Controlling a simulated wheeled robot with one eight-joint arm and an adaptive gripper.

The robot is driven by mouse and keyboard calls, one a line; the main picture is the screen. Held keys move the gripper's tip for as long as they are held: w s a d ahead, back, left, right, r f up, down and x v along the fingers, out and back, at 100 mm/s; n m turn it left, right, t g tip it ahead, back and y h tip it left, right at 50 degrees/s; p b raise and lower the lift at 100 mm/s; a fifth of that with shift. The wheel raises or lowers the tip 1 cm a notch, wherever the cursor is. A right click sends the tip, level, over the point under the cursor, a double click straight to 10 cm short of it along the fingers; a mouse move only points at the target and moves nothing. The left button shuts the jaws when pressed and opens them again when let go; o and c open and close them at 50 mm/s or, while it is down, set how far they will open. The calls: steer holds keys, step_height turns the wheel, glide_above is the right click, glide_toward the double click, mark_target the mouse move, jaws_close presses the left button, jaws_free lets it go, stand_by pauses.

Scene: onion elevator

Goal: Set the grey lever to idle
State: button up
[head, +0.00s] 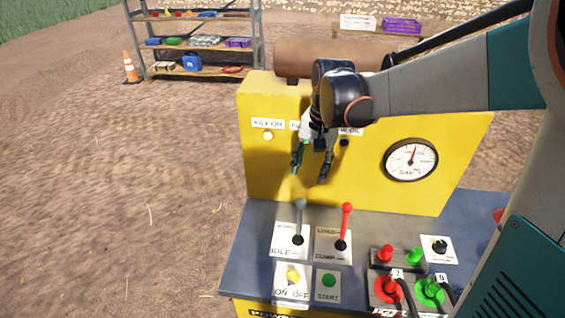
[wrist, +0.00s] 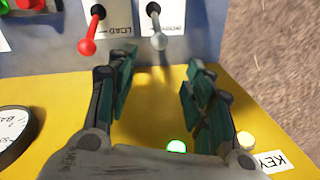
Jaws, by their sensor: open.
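The grey lever (head: 299,220) rises from a white plate (head: 281,246) on the blue console, with its knob toward the yellow panel. The plate reads IDLE at its near edge; the far label is partly hidden behind the lever. In the wrist view the grey lever (wrist: 158,28) is at the top centre, its knob just beyond the fingers. My gripper (head: 310,175) points down above and behind the lever, in front of the yellow panel. Its fingers (wrist: 160,65) are apart with nothing between them, and do not touch the lever.
A red lever (head: 346,226) stands close to the right of the grey one and also shows in the wrist view (wrist: 92,30). A yellow knob (head: 292,274) and green START button (head: 328,281) sit nearer. The yellow panel (head: 400,120) with a gauge (head: 410,160) rises behind.

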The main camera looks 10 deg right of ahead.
mark_target(302, 200)
steer(key=f+b, duration=0.1)
steer(key=f, duration=0.3)
steer(key=a+f+b, duration=0.1)
steer(key=f, duration=0.4)
steer(key=w+f+b, duration=0.1)
steer(key=f+b, duration=0.1)
steer(key=f, duration=0.2)
steer(key=shift+a+f, duration=0.15)
steer(key=shift+f, duration=0.2)
jaws_close()
